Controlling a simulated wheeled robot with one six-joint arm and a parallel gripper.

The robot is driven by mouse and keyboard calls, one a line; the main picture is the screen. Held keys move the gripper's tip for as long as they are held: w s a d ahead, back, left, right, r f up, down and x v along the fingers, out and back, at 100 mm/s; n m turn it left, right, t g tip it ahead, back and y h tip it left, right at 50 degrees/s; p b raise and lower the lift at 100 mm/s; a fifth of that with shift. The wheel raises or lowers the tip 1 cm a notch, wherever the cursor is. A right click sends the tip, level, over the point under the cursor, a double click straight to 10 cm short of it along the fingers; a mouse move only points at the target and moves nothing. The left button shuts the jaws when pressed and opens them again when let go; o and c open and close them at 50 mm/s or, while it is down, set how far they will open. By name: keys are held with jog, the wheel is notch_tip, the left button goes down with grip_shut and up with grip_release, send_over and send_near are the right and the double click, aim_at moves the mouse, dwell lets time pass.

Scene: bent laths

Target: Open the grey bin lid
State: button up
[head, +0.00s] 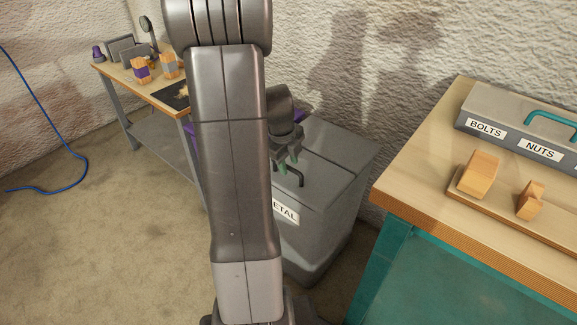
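The grey bin (325,215) stands on the floor between the two benches, with a white label ending in "ETAL" on its front. Its grey lid (338,155) lies flat and closed on top. A dark bar handle (299,177) rises from the lid. My gripper (289,162) points down right at the handle, its two green-tipped fingers apart. I cannot tell whether the fingers touch the handle. My arm hides the left part of the bin and lid.
A teal workbench (420,190) with a grey BOLTS and NUTS box (490,105) and wooden blocks stands close on the right. A purple edge shows behind the bin. A smaller bench (150,90) stands at the back left.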

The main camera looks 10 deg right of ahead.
jog(key=shift+f, duration=0.35)
grip_shut()
jog(key=shift+r, duration=0.2)
